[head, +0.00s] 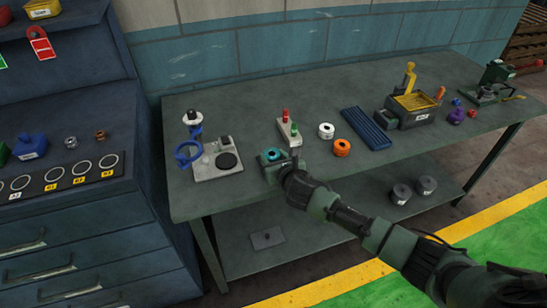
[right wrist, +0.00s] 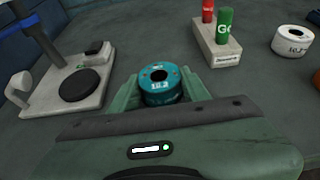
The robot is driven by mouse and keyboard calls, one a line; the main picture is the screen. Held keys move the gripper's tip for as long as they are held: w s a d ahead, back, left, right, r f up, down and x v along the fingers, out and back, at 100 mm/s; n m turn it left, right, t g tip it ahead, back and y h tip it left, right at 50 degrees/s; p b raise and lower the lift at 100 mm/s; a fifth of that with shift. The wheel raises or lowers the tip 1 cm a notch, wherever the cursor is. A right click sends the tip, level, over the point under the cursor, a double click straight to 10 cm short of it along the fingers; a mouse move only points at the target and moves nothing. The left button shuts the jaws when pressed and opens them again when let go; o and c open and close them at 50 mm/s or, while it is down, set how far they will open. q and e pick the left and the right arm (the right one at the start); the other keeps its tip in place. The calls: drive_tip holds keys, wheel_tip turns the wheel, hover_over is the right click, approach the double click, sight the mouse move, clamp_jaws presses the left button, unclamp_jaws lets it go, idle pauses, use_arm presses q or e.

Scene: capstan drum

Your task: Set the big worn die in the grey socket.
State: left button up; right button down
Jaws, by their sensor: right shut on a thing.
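My right gripper (head: 273,160) is shut on a teal ring-shaped die (right wrist: 160,86) with a dark centre hole and white printing too small to read. The die also shows in the head view (head: 270,155), upright between the fingers, over the near edge of the bench. Whether it touches the bench is unclear. A white die (head: 326,130) and an orange die (head: 342,147) stand to its right. I cannot tell by looks which die is the big worn one. A grey stand (head: 205,173) with a black disc is to the left; no grey socket is clearly identifiable. My left gripper is not in view.
A block with red and green buttons (head: 289,131) stands just behind the gripper. A blue ribbed tray (head: 366,128) and a yellow-topped box (head: 411,107) are further right. A dark cabinet (head: 65,185) borders the left. Two grey cylinders lie on the lower shelf (head: 330,222).

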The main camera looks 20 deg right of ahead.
drive_tip(key=shift+s+f, duration=0.2)
drive_tip(key=shift+f, duration=0.25)
drive_tip(key=c, duration=0.7)
unclamp_jaws()
drive_tip(key=shift+s+f, duration=0.15)
drive_tip(key=shift+f, duration=0.2)
drive_tip(key=shift+r, duration=0.6)
drive_tip(key=shift+s, duration=0.2)
drive_tip(key=r+v, duration=0.1)
drive_tip(key=v, duration=1)
